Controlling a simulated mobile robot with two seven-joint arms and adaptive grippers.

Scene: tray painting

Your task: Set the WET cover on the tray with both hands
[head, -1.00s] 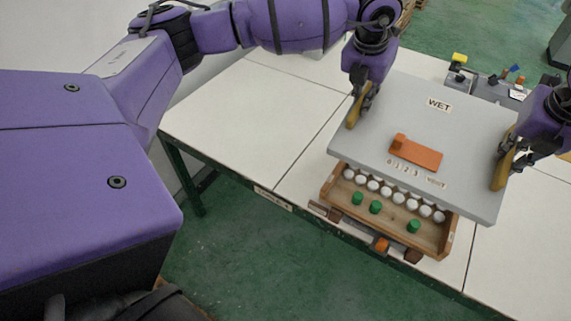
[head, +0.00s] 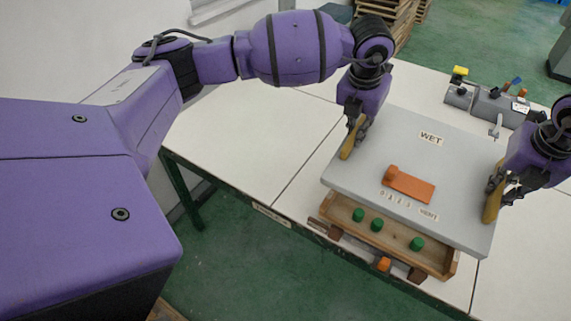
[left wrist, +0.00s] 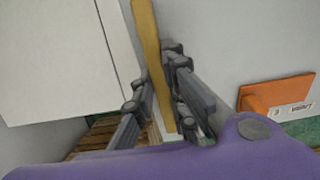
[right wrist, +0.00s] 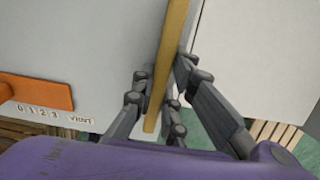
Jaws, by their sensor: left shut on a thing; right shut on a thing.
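The grey WET cover (head: 395,140) is a flat slab with a WET label and an orange vent piece (head: 410,186). It lies over most of the wooden tray (head: 450,267), whose front strip shows with three green pegs (head: 376,225). Whether the cover touches the tray is hidden. My left gripper (head: 355,130) is shut on the cover's left wooden handle (head: 349,146), also seen in the left wrist view (left wrist: 150,50). My right gripper (head: 496,190) is shut on the right wooden handle (head: 491,210), also seen in the right wrist view (right wrist: 172,50).
The white table (head: 250,140) is clear to the left. A grey fixture (head: 494,106) with coloured parts stands at the back right. An orange piece (head: 383,264) and brown blocks sit at the table's front edge. Wooden pallets (head: 400,22) stand on the floor beyond.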

